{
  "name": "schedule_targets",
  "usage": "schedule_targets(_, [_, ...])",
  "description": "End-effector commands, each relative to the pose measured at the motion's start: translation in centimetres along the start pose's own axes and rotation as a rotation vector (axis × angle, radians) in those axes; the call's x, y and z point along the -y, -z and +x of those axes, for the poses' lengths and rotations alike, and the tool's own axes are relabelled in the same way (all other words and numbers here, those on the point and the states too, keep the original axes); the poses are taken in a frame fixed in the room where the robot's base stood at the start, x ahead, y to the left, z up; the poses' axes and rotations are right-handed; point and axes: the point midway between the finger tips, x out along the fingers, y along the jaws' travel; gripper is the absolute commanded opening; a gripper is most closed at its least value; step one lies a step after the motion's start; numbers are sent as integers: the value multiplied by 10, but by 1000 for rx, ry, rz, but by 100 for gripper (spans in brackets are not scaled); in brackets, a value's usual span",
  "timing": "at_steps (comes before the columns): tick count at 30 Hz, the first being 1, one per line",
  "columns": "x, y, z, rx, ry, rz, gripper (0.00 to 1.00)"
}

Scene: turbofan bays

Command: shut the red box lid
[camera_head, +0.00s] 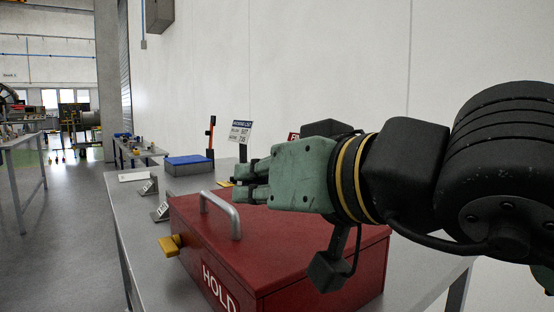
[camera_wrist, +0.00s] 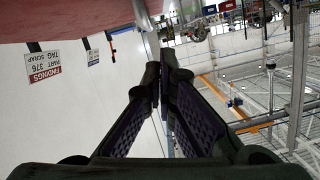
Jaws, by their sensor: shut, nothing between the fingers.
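The red box (camera_head: 330,276) stands on the grey table, with white HOLD lettering on its front. Its red lid (camera_head: 262,240) lies flat across the top and looks down on the box; I cannot tell whether a thin gap is left. A grey bar handle (camera_head: 222,212) stands on the lid, and a yellow latch (camera_head: 171,245) sticks out at the left. My gripper (camera_head: 240,182) is shut and empty, above the far part of the lid, pointing left. It also shows in the wrist view (camera_wrist: 167,62), near a reddish surface (camera_wrist: 80,14) at the top.
The table (camera_head: 132,222) has small labelled stands (camera_head: 160,210) at its left and a blue-topped box (camera_head: 188,165) behind. Sign cards (camera_head: 240,131) stand beyond the red box near the white wall. Open floor (camera_head: 70,230) lies to the left.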

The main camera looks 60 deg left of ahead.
Motion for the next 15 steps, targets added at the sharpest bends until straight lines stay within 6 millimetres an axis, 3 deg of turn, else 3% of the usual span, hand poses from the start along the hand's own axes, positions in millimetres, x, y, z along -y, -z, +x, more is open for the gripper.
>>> schedule_targets(1, [0,-14,4,2,-12,-37,0])
schedule_targets(6, [1,-39,10,1,-38,-147,0])
schedule_targets(15, [-1,-62,15,-1,-40,-158,0])
